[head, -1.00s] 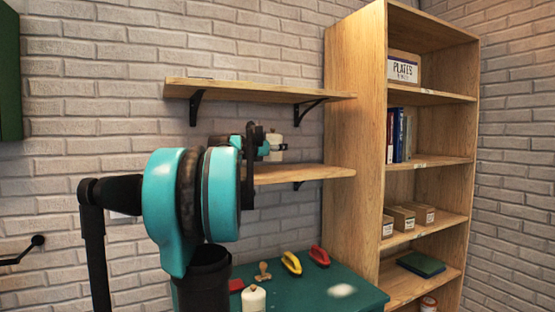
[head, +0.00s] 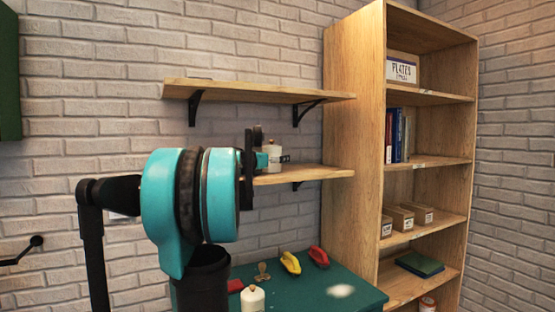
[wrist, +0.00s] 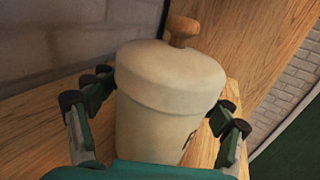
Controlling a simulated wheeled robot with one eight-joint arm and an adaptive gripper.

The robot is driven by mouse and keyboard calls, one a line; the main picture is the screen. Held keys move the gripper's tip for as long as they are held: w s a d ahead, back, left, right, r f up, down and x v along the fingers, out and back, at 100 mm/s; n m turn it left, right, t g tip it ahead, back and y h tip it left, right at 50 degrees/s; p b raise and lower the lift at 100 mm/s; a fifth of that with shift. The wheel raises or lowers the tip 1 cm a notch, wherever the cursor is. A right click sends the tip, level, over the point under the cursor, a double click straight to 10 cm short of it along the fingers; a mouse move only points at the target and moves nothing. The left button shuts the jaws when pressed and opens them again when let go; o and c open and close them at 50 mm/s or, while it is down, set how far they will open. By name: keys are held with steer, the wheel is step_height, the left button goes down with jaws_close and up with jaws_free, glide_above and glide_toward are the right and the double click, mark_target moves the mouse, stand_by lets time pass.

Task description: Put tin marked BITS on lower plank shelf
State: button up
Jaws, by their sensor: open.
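A cream tin (head: 271,152) with a dark label stands upright on the lower plank shelf (head: 318,173), toward the middle of its length. It also fills the wrist view (wrist: 165,100), where its lid has a wooden knob. Only an edge of its marking shows there, so I cannot read BITS. My gripper (wrist: 158,108) is open around the tin, one finger on each side. Gaps seem to show beside the fingers, but light contact is hard to rule out. In the head view my arm hides the shelf's left part and most of the gripper.
The upper plank shelf (head: 255,91) runs above the tin. A tall bookcase (head: 352,145) closes off the right end. Below, a green table (head: 300,293) holds another cream tin (head: 253,298), a yellow tool (head: 290,262) and a red tool (head: 319,257). Shelf right of the tin is bare.

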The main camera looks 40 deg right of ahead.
steer(key=shift+r, duration=0.1)
steer(key=shift+a, duration=0.25)
steer(key=a, duration=0.3)
steer(key=s+a, duration=0.1)
steer(key=a, duration=0.7)
steer(key=shift+s+a, duration=0.2)
steer(key=shift+s, duration=0.15)
